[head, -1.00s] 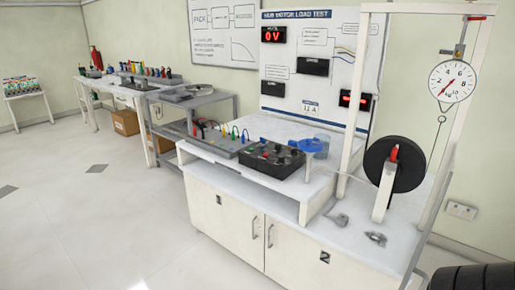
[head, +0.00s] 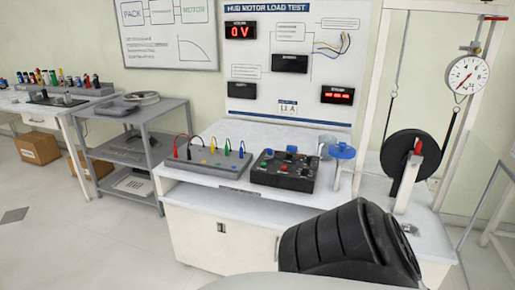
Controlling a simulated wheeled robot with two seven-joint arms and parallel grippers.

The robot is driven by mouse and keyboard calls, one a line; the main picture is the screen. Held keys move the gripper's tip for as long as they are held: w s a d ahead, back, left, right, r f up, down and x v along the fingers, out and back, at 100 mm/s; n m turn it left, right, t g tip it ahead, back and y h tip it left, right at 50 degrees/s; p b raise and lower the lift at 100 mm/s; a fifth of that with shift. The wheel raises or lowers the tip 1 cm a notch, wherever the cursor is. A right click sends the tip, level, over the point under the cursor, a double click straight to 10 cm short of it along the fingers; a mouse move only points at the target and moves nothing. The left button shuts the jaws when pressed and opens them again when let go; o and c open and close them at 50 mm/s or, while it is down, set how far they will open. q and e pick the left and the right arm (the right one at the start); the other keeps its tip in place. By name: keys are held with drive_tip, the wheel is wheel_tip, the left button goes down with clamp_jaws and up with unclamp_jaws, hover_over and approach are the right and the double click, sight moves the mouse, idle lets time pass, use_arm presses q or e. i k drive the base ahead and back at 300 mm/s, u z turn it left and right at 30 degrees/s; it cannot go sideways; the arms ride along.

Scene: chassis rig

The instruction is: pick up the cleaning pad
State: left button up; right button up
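I cannot make out a cleaning pad for certain in the head view. A blue round-topped piece (head: 342,151) stands on the white bench (head: 240,207), right of a black control box (head: 284,171). A small clear container with a bluish tint (head: 327,143) is just behind it. Neither of my grippers is in view. Part of the bench's front right is hidden behind a large dark ribbed shape in the foreground.
A black wheel (head: 409,157) is mounted in a white frame (head: 372,92) below a dial scale (head: 467,75). A grey box with coloured leads (head: 212,160) sits left of the control box. A grey shelf cart (head: 143,147) stands further left.

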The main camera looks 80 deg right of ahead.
sight(290, 148)
drive_tip(key=z, duration=0.7)
drive_tip(key=i, duration=1.4)
drive_tip(key=z, duration=1.25)
